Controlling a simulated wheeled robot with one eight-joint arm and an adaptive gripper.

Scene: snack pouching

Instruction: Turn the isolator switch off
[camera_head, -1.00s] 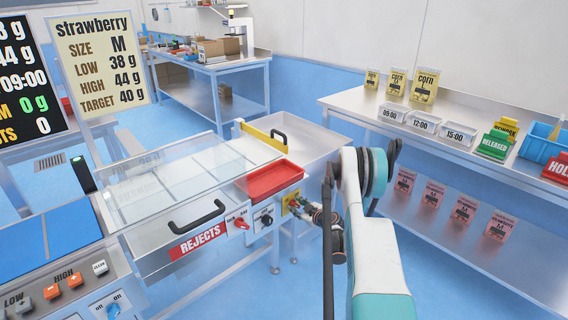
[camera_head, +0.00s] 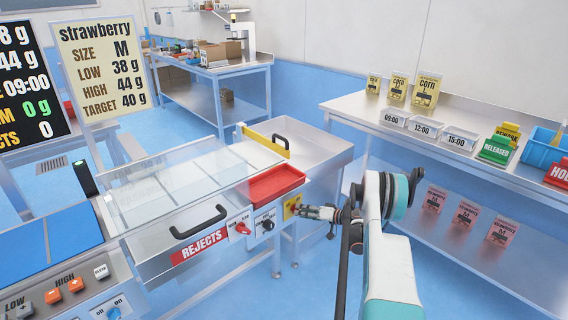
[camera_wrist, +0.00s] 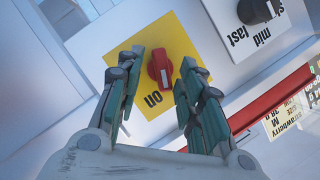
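The isolator switch is a red knob (camera_wrist: 160,68) on a yellow plate (camera_wrist: 140,30) in the wrist view. Its long side points roughly toward the "on" label below it. In the head view the yellow plate (camera_head: 291,205) is at the right end of the machine's front panel. My gripper (camera_head: 308,212) faces this plate from the right. In the wrist view my gripper (camera_wrist: 163,66) is open, with one finger on each side of the knob; I cannot tell whether they touch it.
A black "mid/fast" dial (camera_wrist: 257,10) is beside the plate. The red knob (camera_head: 242,228) and REJECTS drawer handle (camera_head: 200,222) are left along the panel. A red tray (camera_head: 272,184) sits above. The shelf bench (camera_head: 440,125) stands right, with open floor between.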

